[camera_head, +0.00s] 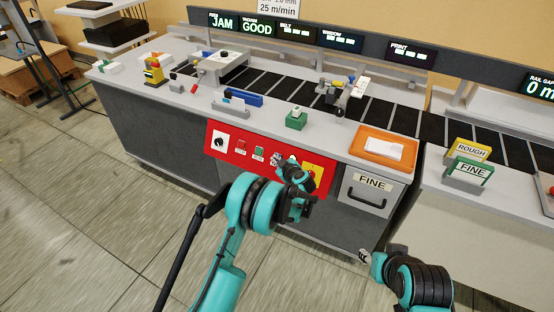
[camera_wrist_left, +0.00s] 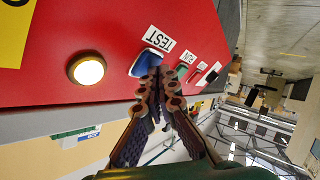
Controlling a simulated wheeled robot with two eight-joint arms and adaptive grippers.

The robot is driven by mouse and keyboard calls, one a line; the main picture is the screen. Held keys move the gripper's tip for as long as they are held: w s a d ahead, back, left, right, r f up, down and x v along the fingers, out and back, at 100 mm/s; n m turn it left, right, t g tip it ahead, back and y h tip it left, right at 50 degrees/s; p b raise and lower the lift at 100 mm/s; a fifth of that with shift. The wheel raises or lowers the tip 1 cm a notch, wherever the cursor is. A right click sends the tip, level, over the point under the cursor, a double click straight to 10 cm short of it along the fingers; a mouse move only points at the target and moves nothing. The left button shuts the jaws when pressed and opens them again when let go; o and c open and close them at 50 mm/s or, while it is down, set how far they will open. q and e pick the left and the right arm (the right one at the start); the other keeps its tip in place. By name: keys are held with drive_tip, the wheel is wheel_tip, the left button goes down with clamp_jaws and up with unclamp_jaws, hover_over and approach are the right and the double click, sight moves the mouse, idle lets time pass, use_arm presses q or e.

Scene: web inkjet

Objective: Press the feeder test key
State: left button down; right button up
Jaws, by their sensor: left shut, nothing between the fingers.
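The red control panel (camera_head: 232,132) is on the front of the machine; it fills much of the left wrist view (camera_wrist_left: 110,30). A blue key (camera_wrist_left: 147,62) sits on it beside a white label reading TEST (camera_wrist_left: 159,39). My left gripper (camera_wrist_left: 161,76) is shut and empty, its fingertips overlapping the edge of the blue key in the wrist view; I cannot tell whether they touch it. In the head view my left gripper (camera_head: 279,160) is at the panel's right half and hides the key. My right gripper (camera_head: 364,256) is low at the right, away from the panel.
A lit round white button (camera_wrist_left: 87,70) is beside the blue key, and a green key (camera_wrist_left: 182,71) is on its other side. A dark knob (camera_head: 219,142) is at the panel's left. An orange tray (camera_head: 358,147) stands on the counter above. A display reads JAM (camera_head: 221,21).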

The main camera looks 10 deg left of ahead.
use_arm(q)
drive_tip(key=shift+w+d+f, duration=0.1)
drive_tip(key=shift+w, duration=0.1)
drive_tip(key=shift+s, duration=0.15)
idle(0.5)
drive_tip(key=shift+s+a+r, duration=0.25)
drive_tip(key=shift+s+r, duration=0.15)
drive_tip(key=shift+s, duration=0.15)
drive_tip(key=s+r, duration=0.1)
drive_tip(key=s, duration=0.1)
drive_tip(key=s+a+r, duration=0.1)
drive_tip(key=s, duration=0.1)
drive_tip(key=shift+s+a+r, duration=0.1)
drive_tip(key=shift+a+r, duration=0.1)
idle(0.7)
